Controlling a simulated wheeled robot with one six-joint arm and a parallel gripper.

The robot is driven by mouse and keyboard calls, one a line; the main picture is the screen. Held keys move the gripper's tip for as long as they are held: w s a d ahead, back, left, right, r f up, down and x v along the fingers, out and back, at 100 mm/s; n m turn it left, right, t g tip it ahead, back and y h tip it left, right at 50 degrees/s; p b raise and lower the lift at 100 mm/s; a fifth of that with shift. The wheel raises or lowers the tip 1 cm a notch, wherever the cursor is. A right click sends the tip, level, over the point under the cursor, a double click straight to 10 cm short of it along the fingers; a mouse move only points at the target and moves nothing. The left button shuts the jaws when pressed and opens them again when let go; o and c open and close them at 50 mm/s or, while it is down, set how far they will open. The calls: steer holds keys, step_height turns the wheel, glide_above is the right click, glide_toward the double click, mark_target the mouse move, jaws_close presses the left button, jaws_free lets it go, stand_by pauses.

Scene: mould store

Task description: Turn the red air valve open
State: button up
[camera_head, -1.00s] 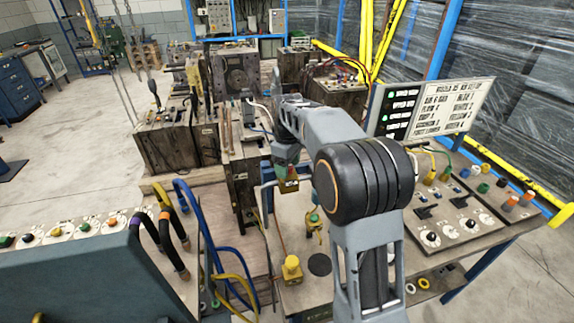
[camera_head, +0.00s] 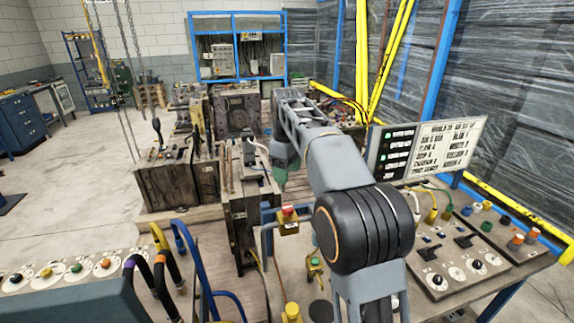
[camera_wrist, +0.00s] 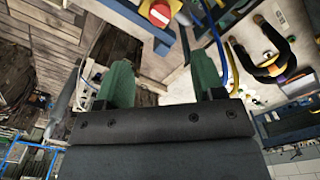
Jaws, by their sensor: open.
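The red air valve (camera_head: 288,212) is a red knob on a small yellow body on the bench, in the middle of the head view. In the wrist view its red knob (camera_wrist: 159,13) with a white mark shows at the top edge, partly cut off by the frame. My gripper (camera_wrist: 160,80) has two green fingers, spread apart with nothing between them. In the head view my gripper (camera_head: 284,172) is above the valve in the picture, apart from it. The arm hides part of the fingers there.
A yellow knob (camera_head: 291,312) and a small brass-coloured fitting (camera_head: 314,266) stand on the bench near the valve. Dark mould blocks (camera_head: 245,205) stand close on the left. A control panel with switches (camera_head: 455,250) and a sign board (camera_head: 425,148) are on the right.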

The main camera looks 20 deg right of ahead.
steer(key=shift+r, duration=0.7)
